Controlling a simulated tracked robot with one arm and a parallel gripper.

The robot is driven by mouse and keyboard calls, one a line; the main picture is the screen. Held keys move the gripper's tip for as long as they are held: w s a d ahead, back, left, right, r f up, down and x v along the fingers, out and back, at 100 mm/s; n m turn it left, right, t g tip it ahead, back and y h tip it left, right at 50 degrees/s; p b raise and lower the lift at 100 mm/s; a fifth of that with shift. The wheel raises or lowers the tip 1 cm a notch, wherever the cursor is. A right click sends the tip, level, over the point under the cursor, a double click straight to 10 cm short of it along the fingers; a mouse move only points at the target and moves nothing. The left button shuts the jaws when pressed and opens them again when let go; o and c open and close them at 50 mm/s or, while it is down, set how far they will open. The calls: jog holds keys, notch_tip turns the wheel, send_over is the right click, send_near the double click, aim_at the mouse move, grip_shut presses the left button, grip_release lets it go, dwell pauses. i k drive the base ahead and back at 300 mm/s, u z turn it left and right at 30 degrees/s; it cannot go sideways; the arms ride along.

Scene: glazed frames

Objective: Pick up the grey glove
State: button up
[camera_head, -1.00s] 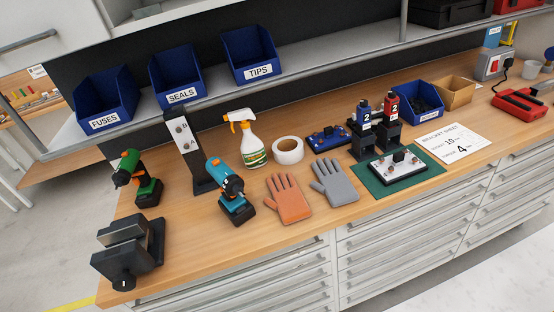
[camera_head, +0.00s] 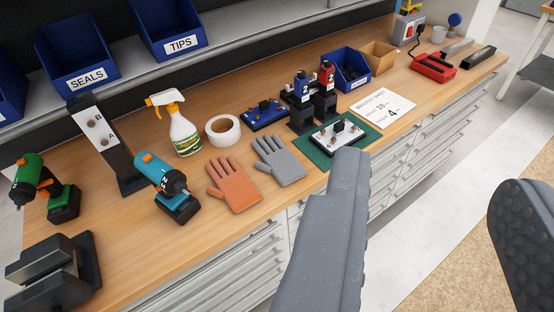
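The grey glove (camera_head: 279,161) lies flat on the wooden workbench, fingers pointing to the back left. An orange glove (camera_head: 234,184) lies just to its left. My gripper (camera_head: 425,190) shows at the lower right with two grey fingers spread wide apart. Nothing is between them. The left finger's tip is in front of the bench edge, to the right of and nearer than the grey glove. The gripper is apart from the glove.
A green mat (camera_head: 318,153) with a white fixture lies right of the grey glove. A tape roll (camera_head: 222,130), spray bottle (camera_head: 178,124) and blue drill (camera_head: 166,186) stand to its left. A blue board (camera_head: 264,114) lies behind. Bench front near the gloves is clear.

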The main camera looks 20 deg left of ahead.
aim_at(285, 166)
jog(key=u, duration=0.1)
jog(key=i, duration=1)
jog(key=z, duration=0.1)
